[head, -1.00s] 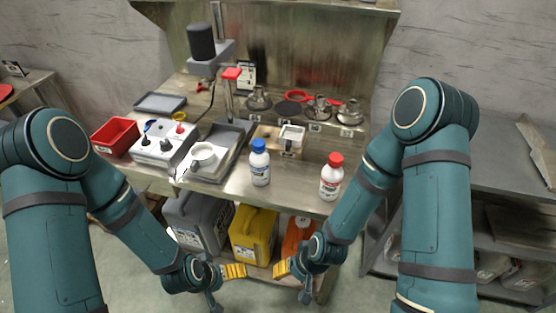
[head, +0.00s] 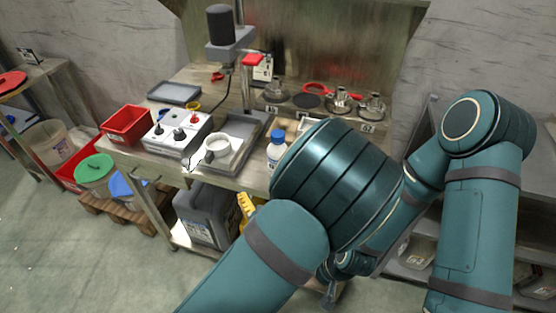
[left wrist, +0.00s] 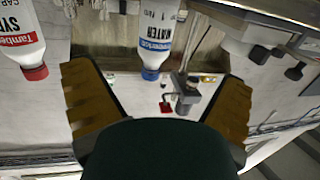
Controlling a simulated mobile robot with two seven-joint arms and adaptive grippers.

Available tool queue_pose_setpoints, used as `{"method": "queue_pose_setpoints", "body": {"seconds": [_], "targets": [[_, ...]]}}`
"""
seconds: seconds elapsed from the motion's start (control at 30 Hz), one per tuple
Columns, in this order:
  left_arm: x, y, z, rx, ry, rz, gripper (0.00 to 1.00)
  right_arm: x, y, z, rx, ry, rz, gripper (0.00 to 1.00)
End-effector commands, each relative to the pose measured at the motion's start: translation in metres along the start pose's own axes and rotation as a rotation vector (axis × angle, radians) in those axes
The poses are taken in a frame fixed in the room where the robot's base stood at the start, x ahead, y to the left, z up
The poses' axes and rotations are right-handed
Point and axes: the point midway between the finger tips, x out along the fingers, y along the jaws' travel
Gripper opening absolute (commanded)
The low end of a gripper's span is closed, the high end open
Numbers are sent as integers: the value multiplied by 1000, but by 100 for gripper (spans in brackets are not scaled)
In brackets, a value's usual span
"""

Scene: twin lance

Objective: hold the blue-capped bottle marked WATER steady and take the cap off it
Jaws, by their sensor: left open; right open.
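The blue-capped bottle (head: 275,158) stands upright at the front of the bench in the head view, its right side partly hidden by my left arm. Its blue cap (head: 278,136) is on. In the left wrist view, which is upside down, the bottle marked WATER (left wrist: 157,30) and its cap (left wrist: 150,75) appear ahead between the fingers. My left gripper (left wrist: 157,75) is open and empty, apart from the bottle; the head view hides it behind my arm. My right gripper (head: 329,285) is low in front of the bench, its fingers mostly hidden; it is open and away from the bottle.
A red-capped bottle (left wrist: 25,40) stands beside the WATER bottle. Jugs (head: 205,215) stand below the bench.

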Motion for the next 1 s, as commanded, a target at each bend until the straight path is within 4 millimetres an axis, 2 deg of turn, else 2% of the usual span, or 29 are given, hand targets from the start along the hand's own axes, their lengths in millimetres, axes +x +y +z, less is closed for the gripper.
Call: {"method": "queue_pose_setpoints", "body": {"seconds": [0.17, 0.43, 0.77, 1.0], "targets": [[19, 2, -4, 0, 19, 5, 97, 0, 0, 0, 0, 0, 0, 58], [68, 3, -4, 2, 16, 6, 97, 2, 0, 0, 0, 1, 0, 58], [95, 4, -3, 2, 14, 6, 97, 3, 1, 0, 0, 2, 0, 58], [128, 6, -3, 2, 14, 5, 97, 7, 3, -1, 0, 4, 0, 58]]}}
